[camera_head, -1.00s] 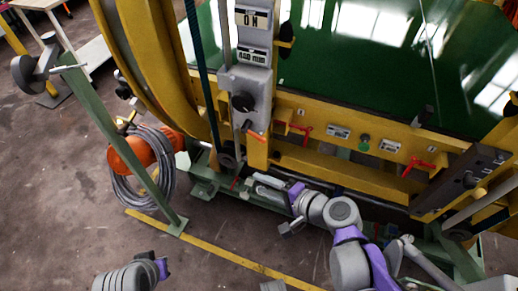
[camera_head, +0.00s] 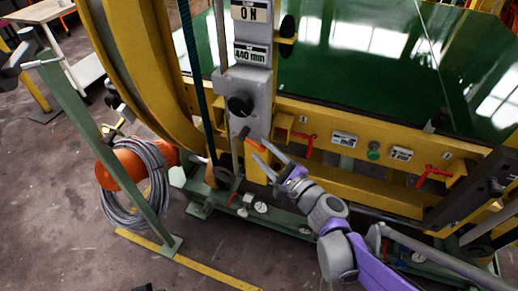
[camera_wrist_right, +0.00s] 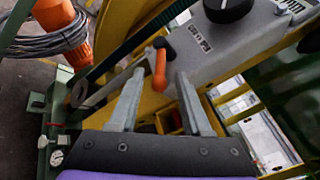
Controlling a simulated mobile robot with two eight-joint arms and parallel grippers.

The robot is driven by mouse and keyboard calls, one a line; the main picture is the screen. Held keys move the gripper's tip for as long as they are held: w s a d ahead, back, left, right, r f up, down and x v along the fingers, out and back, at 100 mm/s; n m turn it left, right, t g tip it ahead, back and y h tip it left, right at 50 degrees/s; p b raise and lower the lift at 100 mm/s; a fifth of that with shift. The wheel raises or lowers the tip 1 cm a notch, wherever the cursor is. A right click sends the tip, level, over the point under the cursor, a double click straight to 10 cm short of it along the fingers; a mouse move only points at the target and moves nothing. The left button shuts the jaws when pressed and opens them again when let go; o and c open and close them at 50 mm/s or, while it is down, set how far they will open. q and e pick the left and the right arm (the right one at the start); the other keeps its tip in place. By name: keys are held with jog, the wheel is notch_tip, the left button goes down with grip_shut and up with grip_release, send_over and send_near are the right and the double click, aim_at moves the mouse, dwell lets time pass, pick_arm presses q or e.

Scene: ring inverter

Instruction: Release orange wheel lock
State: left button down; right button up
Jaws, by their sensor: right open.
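The orange wheel lock (camera_head: 256,144) is a small lever with an orange handle and dark pivot at the lower end of the grey control column. In the right wrist view the orange handle (camera_wrist_right: 160,66) hangs down between the fingertips. My right gripper (camera_head: 261,150) is open, its two grey fingers pointing up-left at the lever. In the wrist view the right gripper (camera_wrist_right: 161,76) has one finger on each side of the handle, with gaps showing. Contact cannot be told. My left gripper is not in view.
The grey control column (camera_head: 246,80) carries a black knob (camera_head: 240,104). A yellow frame (camera_head: 350,185) with red handles (camera_head: 433,173) runs right. An orange reel with grey cable (camera_head: 150,180) and a green post (camera_head: 100,145) stand left.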

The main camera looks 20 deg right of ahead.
jog(key=shift+x, duration=1.2)
grip_shut()
